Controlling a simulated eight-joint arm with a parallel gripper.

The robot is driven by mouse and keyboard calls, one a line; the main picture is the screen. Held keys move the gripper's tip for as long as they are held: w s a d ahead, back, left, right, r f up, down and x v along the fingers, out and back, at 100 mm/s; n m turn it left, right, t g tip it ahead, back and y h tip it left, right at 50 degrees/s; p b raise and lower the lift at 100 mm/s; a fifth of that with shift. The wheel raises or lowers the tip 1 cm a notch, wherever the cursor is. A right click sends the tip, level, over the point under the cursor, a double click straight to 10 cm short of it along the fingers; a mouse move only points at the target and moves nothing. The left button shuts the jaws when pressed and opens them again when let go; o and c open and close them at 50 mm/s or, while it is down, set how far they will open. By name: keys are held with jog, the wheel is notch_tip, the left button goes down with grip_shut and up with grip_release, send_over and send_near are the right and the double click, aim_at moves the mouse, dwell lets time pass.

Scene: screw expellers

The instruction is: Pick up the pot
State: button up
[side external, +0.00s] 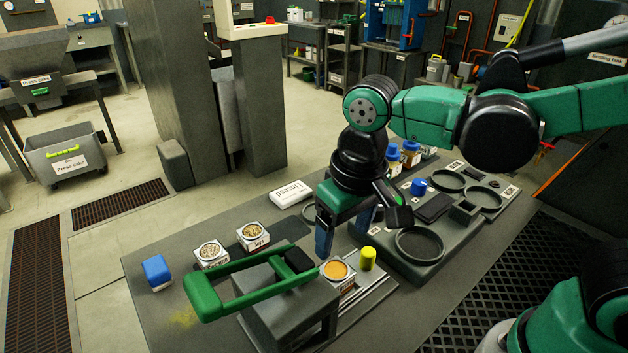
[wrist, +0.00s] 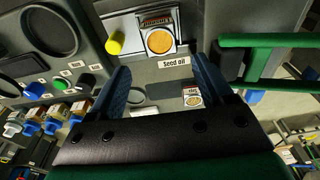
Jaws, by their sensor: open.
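A small square pot (side external: 336,271) with a round opening full of orange contents stands upright on the metal rail plate, right of the green handle. It also shows at the top of the wrist view (wrist: 159,41), beside a "Seed oil" label. My gripper (side external: 345,232) is open and points down, above the bench and behind this pot in the side view. In the wrist view its two blue fingers (wrist: 161,70) are wide apart, with the orange pot just beyond their tips. Two similar pots with seeds, one (side external: 211,254) and one (side external: 253,236), stand farther left.
A green-handled press block (side external: 290,310) stands close to the orange pot's left. A yellow cylinder (side external: 368,258) stands just right of the pot. A dark tray with round recesses (side external: 419,245) lies to the right. A blue block (side external: 157,272) sits at the bench's left.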

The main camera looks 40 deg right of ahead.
aim_at(336, 269)
jog(key=shift+w+f, duration=0.2)
jog(key=shift+f, duration=1.3)
jog(key=shift+w+f, duration=0.15)
jog(key=shift+f, duration=1.4)
jog(key=shift+w+f, duration=0.2)
jog(key=shift+f, duration=1.3)
grip_shut()
jog(key=shift+r, duration=0.1)
